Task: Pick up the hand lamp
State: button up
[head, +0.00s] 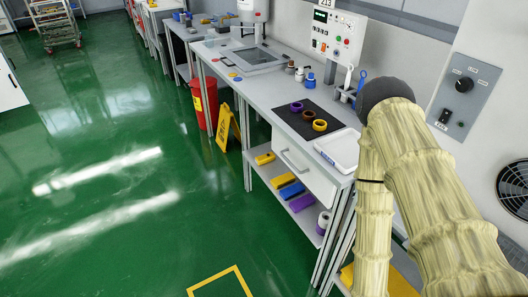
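I cannot make out a hand lamp for certain in the head view. Small items that are too small to identify stand on the workbench (262,93), among them a blue bottle-like item (310,80) and blue-handled tools (361,79) in a holder near the wall. My arm, in a cream sleeve with a dark grey rounded part at its top, fills the right side and hides part of the bench behind it. My gripper is not visible, so its state does not show.
A black mat (284,116) with tape-like rings and a white tray (335,154) lie on the bench. Coloured boxes (291,190) sit on the shelf below. A red bin (203,105) and yellow floor sign (226,128) stand beside it. Green floor (110,235) at left is clear.

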aim_at(260, 160)
jog(key=u, duration=0.5)
jog(key=k, duration=0.65)
jog(key=u, duration=1.05)
jog(key=i, duration=1.2)
jog(key=u, duration=0.4)
jog(key=i, duration=1.9)
jog(key=z, duration=0.7)
jog(key=i, duration=1.15)
jog(key=z, duration=1.8)
jog(key=i, duration=0.6)
jog(key=z, duration=0.4)
